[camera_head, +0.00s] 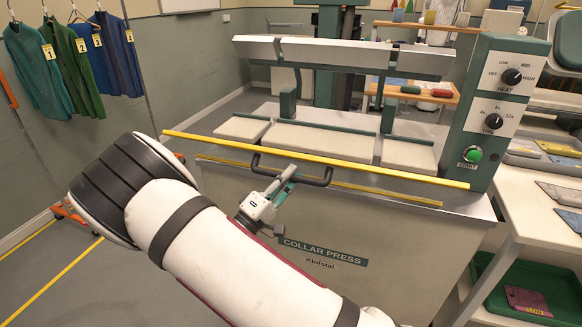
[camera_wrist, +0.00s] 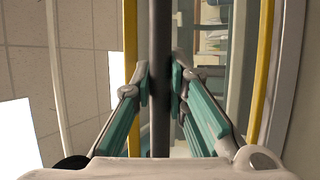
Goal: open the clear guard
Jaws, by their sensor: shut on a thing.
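The clear guard (camera_head: 390,171) spans the front of the collar press, with a yellow upper bar and a second yellow strip below it. Its see-through pane is hard to make out. A dark handle (camera_head: 255,160) sticks out from the guard's front, near its middle. My gripper (camera_head: 283,182) is at this handle, with its fingers closed around the bar. In the wrist view my gripper (camera_wrist: 160,84) has a green-and-grey finger on each side of the dark handle bar (camera_wrist: 160,35). Yellow edges of the guard (camera_wrist: 262,70) run alongside it.
The collar press (camera_head: 330,220) has pale pads behind the guard and a raised head (camera_head: 335,52) above them. A control panel (camera_head: 495,100) with two dials and a green START button stands right. A side table (camera_head: 535,205) is at right. Garments (camera_head: 75,60) hang at left; floor there is open.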

